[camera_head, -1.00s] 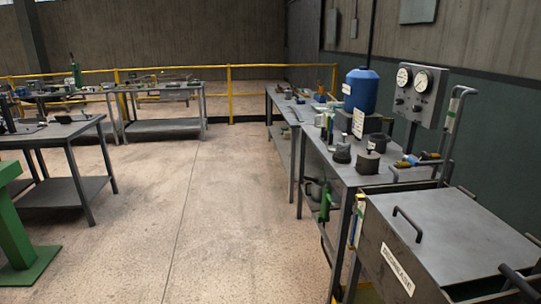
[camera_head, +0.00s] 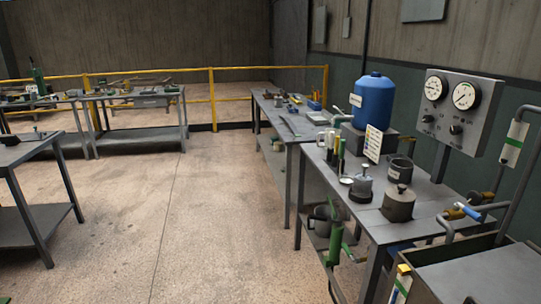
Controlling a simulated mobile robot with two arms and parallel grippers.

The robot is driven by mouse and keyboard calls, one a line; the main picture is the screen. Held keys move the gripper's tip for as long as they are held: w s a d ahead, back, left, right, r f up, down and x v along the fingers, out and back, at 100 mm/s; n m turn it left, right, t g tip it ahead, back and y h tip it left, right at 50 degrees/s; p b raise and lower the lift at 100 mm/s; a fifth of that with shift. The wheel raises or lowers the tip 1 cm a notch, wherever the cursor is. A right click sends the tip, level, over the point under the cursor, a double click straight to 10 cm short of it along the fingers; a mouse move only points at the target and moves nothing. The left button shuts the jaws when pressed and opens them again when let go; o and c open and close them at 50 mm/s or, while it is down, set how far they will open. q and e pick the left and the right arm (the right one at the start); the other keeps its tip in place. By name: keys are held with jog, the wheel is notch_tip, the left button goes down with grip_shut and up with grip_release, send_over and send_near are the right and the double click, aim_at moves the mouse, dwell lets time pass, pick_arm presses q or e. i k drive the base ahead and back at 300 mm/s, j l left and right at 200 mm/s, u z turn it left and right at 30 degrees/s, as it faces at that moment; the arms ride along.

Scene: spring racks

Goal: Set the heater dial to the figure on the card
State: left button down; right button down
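A grey panel (camera_head: 462,112) with two round white gauges, a left gauge (camera_head: 435,88) and a right gauge (camera_head: 465,96), stands behind the workbench at the right. Two small dark knobs sit under the gauges, a left knob (camera_head: 428,118) and a right knob (camera_head: 455,129). A white card (camera_head: 373,143) with small printing stands on the bench in front of the blue tank; its figures are too small to read. I cannot tell which knob or device is the heater dial. Neither of my grippers is in view.
The workbench (camera_head: 425,212) carries a blue tank (camera_head: 374,100), a lidded grey pot (camera_head: 398,204) and a dark cup (camera_head: 400,168). A grey metal box (camera_head: 485,278) stands at the near right. Open concrete floor (camera_head: 190,230) lies left of the bench. A yellow railing (camera_head: 240,68) crosses the back.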

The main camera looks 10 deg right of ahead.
aim_at(427, 118)
jog(key=i+z, duration=0.4)
jog(key=z, duration=0.15)
jog(key=i+j+z, duration=0.1)
jog(key=z, duration=0.35)
jog(key=i+j+z, duration=0.15)
jog(key=z, duration=0.3)
jog(key=i+j, duration=0.1)
jog(key=j, duration=1.05)
jog(key=i+z, duration=0.4)
jog(key=i+j+z, duration=0.35)
jog(key=l, duration=0.1)
